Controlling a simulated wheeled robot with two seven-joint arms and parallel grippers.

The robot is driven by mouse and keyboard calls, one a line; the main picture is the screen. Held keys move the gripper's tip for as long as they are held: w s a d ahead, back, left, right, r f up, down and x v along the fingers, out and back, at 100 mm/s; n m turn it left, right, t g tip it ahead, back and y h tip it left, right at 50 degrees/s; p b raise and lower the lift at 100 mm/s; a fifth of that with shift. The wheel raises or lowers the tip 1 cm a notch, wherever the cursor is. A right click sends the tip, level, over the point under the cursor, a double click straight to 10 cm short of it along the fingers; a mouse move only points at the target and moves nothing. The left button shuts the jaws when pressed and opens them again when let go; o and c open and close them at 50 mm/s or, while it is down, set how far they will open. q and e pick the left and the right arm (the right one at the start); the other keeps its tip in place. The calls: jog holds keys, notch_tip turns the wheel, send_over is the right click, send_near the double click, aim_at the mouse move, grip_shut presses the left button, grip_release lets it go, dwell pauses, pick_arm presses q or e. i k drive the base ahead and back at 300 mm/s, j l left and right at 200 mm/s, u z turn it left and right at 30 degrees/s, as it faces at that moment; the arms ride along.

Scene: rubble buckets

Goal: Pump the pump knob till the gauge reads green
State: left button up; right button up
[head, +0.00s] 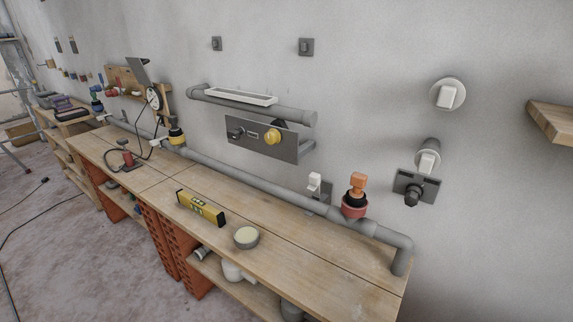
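A small red pump (128,158) stands on the wooden workbench (290,232) toward its far left end. The pump's dark knob (121,141) shows on top, small and tilted. A black hose (142,133) runs from the pump area up to a round gauge (154,97) with a white face on the wall. The gauge's needle and coloured zones are too small to read. Neither of my grippers is in view.
A yellow level (201,208) and a round tin (246,237) lie on the bench. A grey pipe (270,178) runs along its back, with an orange-handled valve (356,193) at right. Floor (80,255) in front is mostly clear.

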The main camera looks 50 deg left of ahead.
aim_at(123, 141)
jog(key=j+u, duration=0.1)
jog(key=u, duration=1.3)
